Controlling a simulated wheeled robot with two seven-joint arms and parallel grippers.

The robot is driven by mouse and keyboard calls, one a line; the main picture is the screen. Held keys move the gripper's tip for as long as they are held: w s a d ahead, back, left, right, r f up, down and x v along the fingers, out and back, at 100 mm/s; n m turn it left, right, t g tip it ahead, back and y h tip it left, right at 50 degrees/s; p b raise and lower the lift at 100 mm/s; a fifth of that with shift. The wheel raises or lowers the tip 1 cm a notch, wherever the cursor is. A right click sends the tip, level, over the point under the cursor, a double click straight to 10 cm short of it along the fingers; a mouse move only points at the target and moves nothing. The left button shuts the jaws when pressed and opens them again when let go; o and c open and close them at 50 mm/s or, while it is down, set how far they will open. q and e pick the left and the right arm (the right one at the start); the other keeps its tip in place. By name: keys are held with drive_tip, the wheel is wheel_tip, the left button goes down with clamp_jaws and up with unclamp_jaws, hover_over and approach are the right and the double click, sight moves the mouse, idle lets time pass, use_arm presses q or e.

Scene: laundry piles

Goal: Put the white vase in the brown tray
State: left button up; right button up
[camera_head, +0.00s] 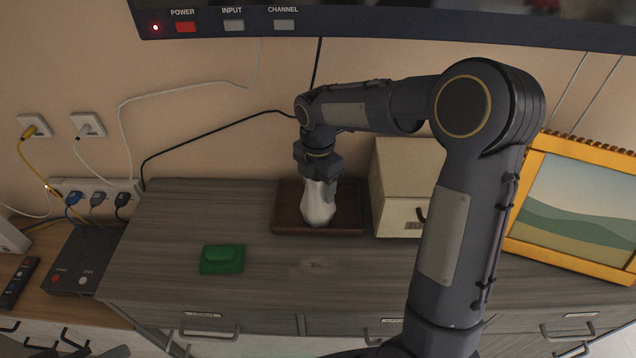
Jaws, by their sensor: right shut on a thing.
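The white vase (318,206) is upright at the brown tray (287,229), within the tray's outline. I cannot tell whether its base touches the tray floor. My right gripper (318,178) comes down from above and is shut on the upper part of the vase, hiding its top. The tray lies on the grey wooden cabinet top (170,235), towards the back by the wall. My left gripper does not show.
A beige box (403,172) stands right of the tray. A framed landscape picture (580,205) leans at the right. A green object (222,259) lies at the front left. A television (380,25) hangs above. Cables run along the wall. The cabinet's left part is clear.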

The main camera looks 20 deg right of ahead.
drive_tip(key=shift+f, duration=0.1)
drive_tip(key=o, duration=1.2)
wheel_tip(320, 180, up, 8)
drive_tip(key=shift+f, duration=0.2)
drive_tip(key=s+r+m+t+y, duration=0.2)
drive_tip(key=s+r+m+t, duration=0.15)
drive_tip(key=s+m, duration=0.95)
drive_tip(key=s+a+f+m+t+y, duration=0.1)
drive_tip(key=s+m, duration=0.4)
drive_tip(key=s+a+f+m+t, duration=0.1)
drive_tip(key=s+f+m, duration=0.1)
drive_tip(key=s+m, duration=0.3)
drive_tip(key=shift+s+a+m+y, duration=0.3)
drive_tip(key=shift+s+y, duration=0.1)
drive_tip(key=shift+s, duration=0.4)
